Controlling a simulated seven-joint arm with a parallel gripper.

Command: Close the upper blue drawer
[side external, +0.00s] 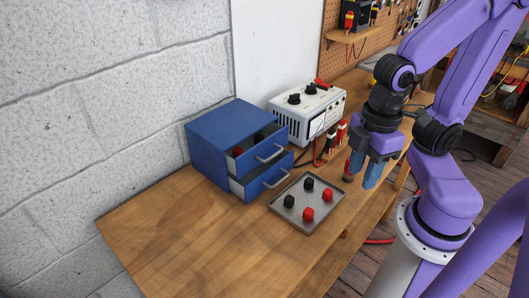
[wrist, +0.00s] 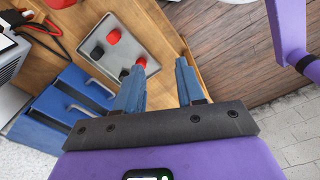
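The blue drawer cabinet (side external: 225,130) stands on the bench against the wall. Its upper blue drawer (side external: 257,160) is pulled out, with a red and a dark round part visible inside. The lower drawer (side external: 270,179) is also pulled out; its inside is mostly hidden. Each front has a silver handle. My gripper (side external: 361,178) is to the right of the cabinet, beyond the tray, with fingers pointing down, apart and empty. In the wrist view the open fingers (wrist: 160,72) are near the bench edge, and the cabinet (wrist: 45,128) is at the left, partly cut off.
A metal tray (side external: 277,203) with red and black knobs lies in front of the drawers. A white instrument (side external: 308,110) with dials and leads stands behind the cabinet. Red and black connectors stand between it and my gripper. The bench's front left (side external: 185,235) is clear.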

